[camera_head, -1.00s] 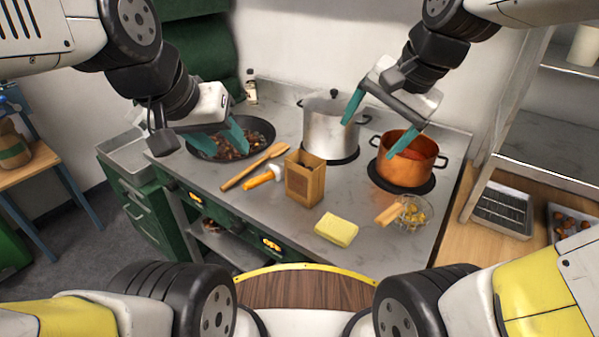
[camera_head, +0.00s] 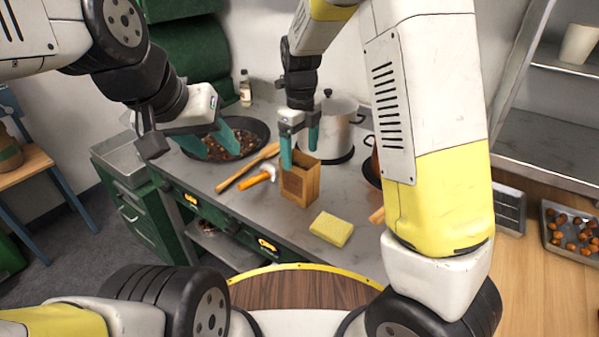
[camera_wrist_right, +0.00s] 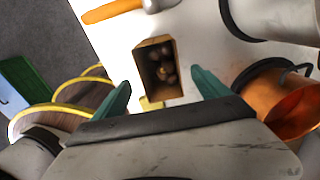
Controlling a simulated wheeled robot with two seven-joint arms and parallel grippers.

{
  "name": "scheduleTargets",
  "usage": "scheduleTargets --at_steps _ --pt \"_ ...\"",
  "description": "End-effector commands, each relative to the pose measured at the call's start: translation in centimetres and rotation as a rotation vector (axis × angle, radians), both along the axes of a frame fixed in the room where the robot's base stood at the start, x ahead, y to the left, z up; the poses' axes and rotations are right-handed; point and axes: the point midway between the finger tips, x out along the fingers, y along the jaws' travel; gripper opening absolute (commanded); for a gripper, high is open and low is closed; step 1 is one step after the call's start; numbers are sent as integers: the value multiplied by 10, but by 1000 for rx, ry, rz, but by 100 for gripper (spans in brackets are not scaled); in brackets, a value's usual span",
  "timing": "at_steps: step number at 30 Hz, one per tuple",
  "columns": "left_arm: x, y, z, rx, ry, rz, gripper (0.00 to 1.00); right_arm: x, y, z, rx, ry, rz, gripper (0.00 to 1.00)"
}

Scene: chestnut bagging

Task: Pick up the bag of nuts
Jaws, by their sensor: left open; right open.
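The bag of nuts (camera_head: 300,183) is a small brown open-topped box-shaped bag, upright on the grey counter. In the right wrist view the bag (camera_wrist_right: 158,70) shows round brown nuts inside, and it sits between and beyond the fingertips. My right gripper (camera_head: 299,155) is open with teal fingers, right at the bag's top in the head view; I cannot tell whether it touches. The right gripper (camera_wrist_right: 160,88) also shows open in its wrist view. My left gripper (camera_head: 222,142) is open and empty over the pan of nuts.
A dark pan (camera_head: 245,150) of nuts is at the back left. A wooden stick (camera_head: 240,172) and an orange-handled tool (camera_head: 258,179) lie left of the bag. A yellow sponge (camera_head: 331,229) lies in front. A steel pot (camera_head: 335,130) stands behind; a copper pot (camera_wrist_right: 290,100) is mostly hidden by my right arm.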

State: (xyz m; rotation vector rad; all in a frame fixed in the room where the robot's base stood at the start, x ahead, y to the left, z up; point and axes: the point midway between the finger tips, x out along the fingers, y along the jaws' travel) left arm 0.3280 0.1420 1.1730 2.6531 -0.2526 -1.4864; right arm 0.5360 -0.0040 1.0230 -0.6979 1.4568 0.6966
Motion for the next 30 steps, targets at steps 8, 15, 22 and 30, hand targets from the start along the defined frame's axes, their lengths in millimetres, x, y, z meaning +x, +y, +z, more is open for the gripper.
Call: scheduleTargets --at_steps 8,15,22,30 --pt "0 0 0 0 0 0 45 2 1 -38 -1 3 1 85" --pt "0 0 0 0 0 0 45 3 2 -61 1 -1 3 85" --pt "0 0 0 0 0 0 45 3 2 -61 2 -1 4 82" --pt "0 0 0 0 0 0 45 3 2 -61 2 -1 4 28"
